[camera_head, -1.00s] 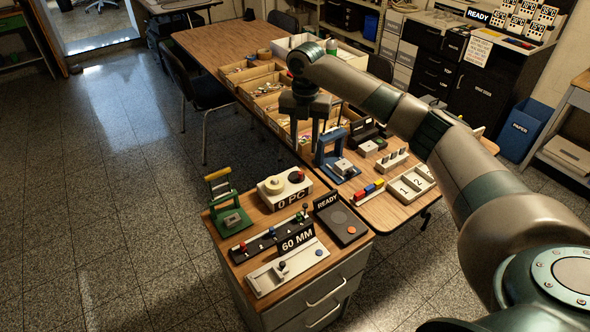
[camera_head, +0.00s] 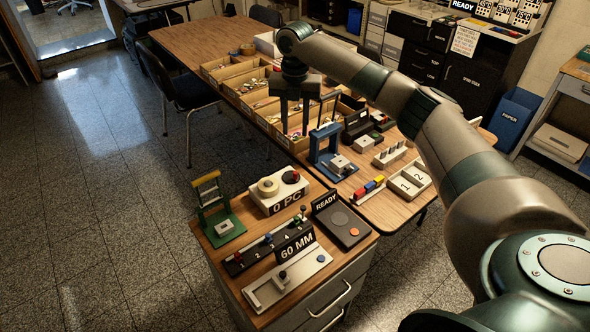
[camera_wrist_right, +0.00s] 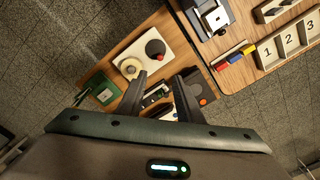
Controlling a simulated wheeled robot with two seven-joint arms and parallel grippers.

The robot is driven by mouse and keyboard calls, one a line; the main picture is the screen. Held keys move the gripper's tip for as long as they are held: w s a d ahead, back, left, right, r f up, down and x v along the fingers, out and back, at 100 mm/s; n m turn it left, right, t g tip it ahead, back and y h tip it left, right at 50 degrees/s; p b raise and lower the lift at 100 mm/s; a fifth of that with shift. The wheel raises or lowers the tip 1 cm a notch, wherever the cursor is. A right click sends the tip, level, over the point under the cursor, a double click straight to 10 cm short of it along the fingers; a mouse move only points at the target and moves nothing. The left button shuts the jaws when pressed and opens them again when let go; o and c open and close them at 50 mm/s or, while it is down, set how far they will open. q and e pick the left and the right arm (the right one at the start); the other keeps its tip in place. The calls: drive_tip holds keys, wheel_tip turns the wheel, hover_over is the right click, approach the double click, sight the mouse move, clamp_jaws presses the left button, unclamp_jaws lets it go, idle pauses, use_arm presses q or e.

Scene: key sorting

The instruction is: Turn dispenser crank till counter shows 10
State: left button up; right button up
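The dispenser is a white box (camera_head: 259,201) on the small cabinet top, with a cream round part (camera_head: 268,187) and a dark red knob (camera_head: 291,176). Its counter label (camera_head: 288,204) reads "0 PC". The box also shows in the right wrist view (camera_wrist_right: 139,48), ahead of the fingers. My right gripper (camera_head: 294,124) is open and empty, held above the table beyond the dispenser in the head view. Its spread fingers also show in the right wrist view (camera_wrist_right: 162,85). Nothing touches the dispenser. My left gripper is out of view.
On the cabinet are a green stand (camera_head: 222,227), a "60 MM" slide gauge (camera_head: 296,246), a numbered black rail (camera_head: 245,258) and a "READY" pad (camera_head: 350,236). A blue press (camera_head: 325,150) and wooden bins (camera_head: 235,93) stand on the long table.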

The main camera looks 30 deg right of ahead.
drive_tip(key=f, duration=0.2)
drive_tip(key=p, duration=0.4)
approach(296, 172)
wheel_tip(296, 172, down, 8)
drive_tip(key=shift+a+r, duration=0.1)
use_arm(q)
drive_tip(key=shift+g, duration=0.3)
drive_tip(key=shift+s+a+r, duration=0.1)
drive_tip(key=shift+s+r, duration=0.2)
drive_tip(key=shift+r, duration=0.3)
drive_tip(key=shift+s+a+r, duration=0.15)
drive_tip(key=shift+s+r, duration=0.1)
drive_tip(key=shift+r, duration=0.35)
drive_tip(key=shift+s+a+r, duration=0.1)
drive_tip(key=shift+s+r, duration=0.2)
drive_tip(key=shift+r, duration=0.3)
use_arm(e)
drive_tip(key=shift+f, duration=0.55)
clamp_jaws()
